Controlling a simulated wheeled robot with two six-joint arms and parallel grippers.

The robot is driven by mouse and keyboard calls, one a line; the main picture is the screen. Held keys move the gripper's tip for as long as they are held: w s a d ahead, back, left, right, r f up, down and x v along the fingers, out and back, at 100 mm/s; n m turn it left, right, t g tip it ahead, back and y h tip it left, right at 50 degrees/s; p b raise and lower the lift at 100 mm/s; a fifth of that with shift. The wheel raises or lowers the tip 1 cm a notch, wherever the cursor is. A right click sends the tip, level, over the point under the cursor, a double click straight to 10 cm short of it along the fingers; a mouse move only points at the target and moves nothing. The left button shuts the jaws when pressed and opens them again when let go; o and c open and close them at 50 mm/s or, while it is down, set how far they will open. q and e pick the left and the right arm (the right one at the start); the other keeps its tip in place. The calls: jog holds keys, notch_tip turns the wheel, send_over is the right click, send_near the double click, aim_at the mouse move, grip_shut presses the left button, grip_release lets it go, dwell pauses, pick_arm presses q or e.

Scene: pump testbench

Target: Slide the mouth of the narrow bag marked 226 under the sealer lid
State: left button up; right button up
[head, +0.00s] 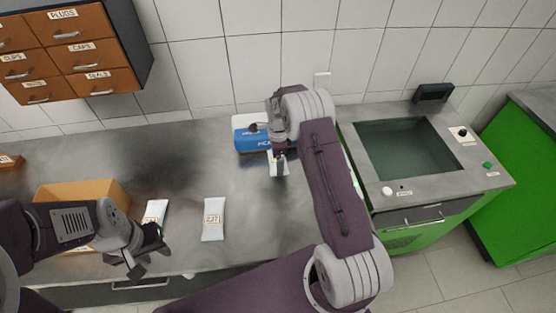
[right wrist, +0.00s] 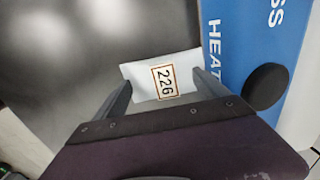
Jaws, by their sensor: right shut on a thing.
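The white bag marked 226 (right wrist: 185,72) is between the fingers of my right gripper (right wrist: 163,94), which is shut on it. Its label faces the wrist camera. The blue sealer lid (right wrist: 237,32) lies close along the bag's right side in that view. I cannot tell whether any bag edge is under it. In the head view the sealer (head: 246,141) stands by the back wall, partly hidden by my right arm. My right gripper (head: 278,163) is at its front right. My left gripper (head: 148,256) looks open and empty above the counter's front left.
A bag marked 237 (head: 213,229) lies on the counter, with another bag (head: 156,208) left of it, partly behind my left gripper. A cardboard box (head: 95,187) stands at left. A basin unit (head: 408,148) is at right.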

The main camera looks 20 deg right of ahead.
jog(key=o, duration=1.6)
jog(key=shift+s+r, duration=0.1)
notch_tip(320, 180, up, 9)
jog(key=shift+b, duration=0.55)
